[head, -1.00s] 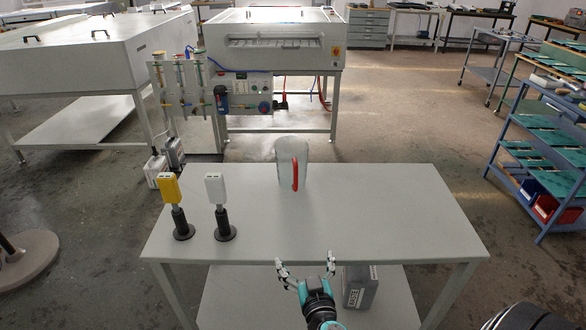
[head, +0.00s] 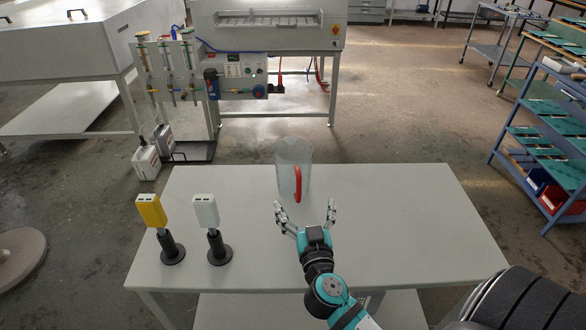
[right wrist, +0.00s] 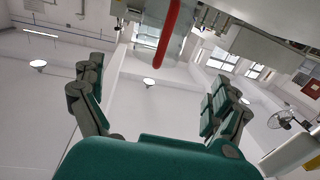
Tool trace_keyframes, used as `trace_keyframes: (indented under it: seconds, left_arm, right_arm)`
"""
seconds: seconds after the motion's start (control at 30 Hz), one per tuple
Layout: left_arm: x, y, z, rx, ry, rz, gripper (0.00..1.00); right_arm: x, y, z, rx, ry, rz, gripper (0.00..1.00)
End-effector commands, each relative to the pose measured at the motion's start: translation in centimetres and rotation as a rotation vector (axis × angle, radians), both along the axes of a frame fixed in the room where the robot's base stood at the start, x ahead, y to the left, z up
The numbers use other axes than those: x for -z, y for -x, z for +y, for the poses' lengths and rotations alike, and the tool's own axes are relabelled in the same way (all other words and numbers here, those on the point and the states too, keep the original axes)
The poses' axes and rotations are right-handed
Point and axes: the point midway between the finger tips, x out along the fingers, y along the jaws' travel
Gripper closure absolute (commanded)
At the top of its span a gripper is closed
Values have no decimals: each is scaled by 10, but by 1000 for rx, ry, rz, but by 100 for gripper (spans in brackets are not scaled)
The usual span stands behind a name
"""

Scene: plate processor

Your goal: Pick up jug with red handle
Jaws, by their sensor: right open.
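The jug (head: 287,172) is clear, with a red handle (head: 298,184) facing me. It stands upright near the far edge of the grey table (head: 400,215). My right gripper (head: 305,212) is open and empty, just short of the handle, with its fingers pointing toward the jug. In the right wrist view the red handle (right wrist: 168,40) and the clear jug body (right wrist: 150,28) show beyond the spread fingers (right wrist: 158,100), apart from them. My left gripper is in neither view.
A yellow device (head: 151,211) and a white device (head: 206,212) stand on black bases at the table's left. The table's right part is clear. A large processor (head: 265,30) stands behind, and a blue shelf rack (head: 545,150) is at the right.

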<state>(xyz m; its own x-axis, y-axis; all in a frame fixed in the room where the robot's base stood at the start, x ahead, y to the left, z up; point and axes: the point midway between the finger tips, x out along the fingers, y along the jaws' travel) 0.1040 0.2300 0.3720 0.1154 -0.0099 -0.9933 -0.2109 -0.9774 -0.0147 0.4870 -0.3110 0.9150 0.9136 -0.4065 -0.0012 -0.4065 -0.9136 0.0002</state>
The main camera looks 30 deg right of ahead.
Motion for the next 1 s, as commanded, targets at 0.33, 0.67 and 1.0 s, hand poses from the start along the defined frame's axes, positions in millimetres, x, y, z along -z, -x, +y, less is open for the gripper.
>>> trace_keyframes:
  seconds: [0.33, 0.67, 1.0]
  left_arm:
    - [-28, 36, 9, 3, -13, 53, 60]
    - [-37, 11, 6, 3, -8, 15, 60]
    - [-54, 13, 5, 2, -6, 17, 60]
  right_arm:
    - [-5, -70, -31, 0, 4, -1, 0]
    - [-1, -96, -43, 0, 0, 0, 0]
    - [1, -134, -60, 0, 1, 0, 0]
